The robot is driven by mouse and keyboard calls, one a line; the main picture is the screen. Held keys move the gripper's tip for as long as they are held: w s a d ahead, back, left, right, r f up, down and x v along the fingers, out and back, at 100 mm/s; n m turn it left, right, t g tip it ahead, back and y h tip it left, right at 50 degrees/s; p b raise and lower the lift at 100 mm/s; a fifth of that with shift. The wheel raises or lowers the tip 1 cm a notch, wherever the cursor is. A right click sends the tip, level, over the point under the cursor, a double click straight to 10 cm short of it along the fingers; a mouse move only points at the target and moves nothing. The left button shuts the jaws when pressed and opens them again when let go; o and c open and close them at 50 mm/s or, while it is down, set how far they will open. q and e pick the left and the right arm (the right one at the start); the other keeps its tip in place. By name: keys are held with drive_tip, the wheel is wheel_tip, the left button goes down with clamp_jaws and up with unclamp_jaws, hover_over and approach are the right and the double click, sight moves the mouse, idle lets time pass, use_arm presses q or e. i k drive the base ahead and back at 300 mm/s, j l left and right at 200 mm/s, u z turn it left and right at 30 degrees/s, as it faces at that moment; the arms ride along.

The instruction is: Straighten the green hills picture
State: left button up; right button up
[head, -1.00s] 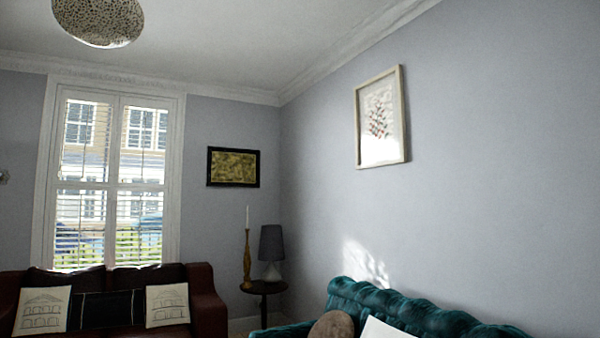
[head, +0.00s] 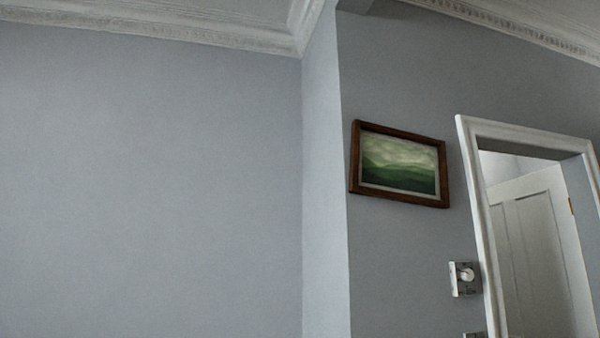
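The green hills picture (head: 399,165) hangs on the grey wall, right of centre in the head view. It has a dark brown wooden frame and shows green hills under a pale, cloudy sky. Its top and bottom edges slope down to the right; I cannot tell how much of this is tilt and how much is the slanted view. It hangs between a wall corner and a white door frame. Neither of my grippers is in view.
A white door frame (head: 481,220) stands right of the picture, with a white panelled door (head: 540,255) inside it. A wall switch or dial (head: 465,279) sits below the picture beside the frame. A wall edge projects on the left. The floor is out of view.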

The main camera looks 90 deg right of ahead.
sight(388, 162)
drive_tip(key=z, duration=3.4)
drive_tip(key=i+l, duration=0.05)
drive_tip(key=l, duration=0.05)
